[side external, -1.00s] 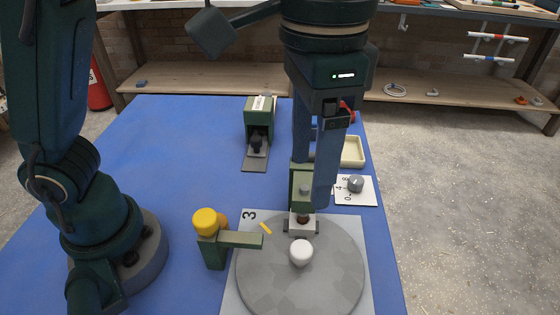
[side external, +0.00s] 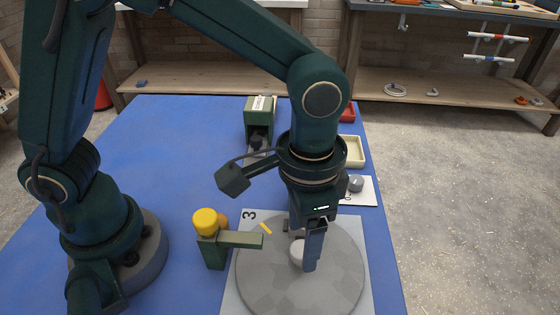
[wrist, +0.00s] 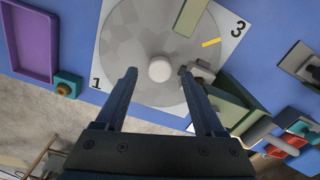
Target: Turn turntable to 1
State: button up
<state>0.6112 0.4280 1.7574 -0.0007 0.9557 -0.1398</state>
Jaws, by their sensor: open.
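The turntable (side external: 335,285) is a round grey disc on a pale plate (side external: 233,298). A white round knob (side external: 297,252) stands on the disc and is partly hidden by my fingers in the side view. My gripper (wrist: 158,72) is open, with the knob (wrist: 160,69) showing between its fingertips in the wrist view. I cannot tell whether the fingers touch it. The wrist view shows the numeral 1 (wrist: 97,83) and the numeral 3 (wrist: 238,28) on plate corners. A yellow mark (wrist: 211,43) lies near the 3.
A green post with a yellow cap (side external: 205,220) stands left of the disc, its green arm (side external: 240,240) reaching over the edge. A green block (wrist: 235,100) with a grey piece (wrist: 200,72) is close beside one finger. A purple tray (wrist: 28,40) lies off the plate.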

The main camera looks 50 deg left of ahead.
jog(key=shift+f, duration=1)
grip_shut()
jog(key=shift+r, duration=0.1)
dwell(0.6)
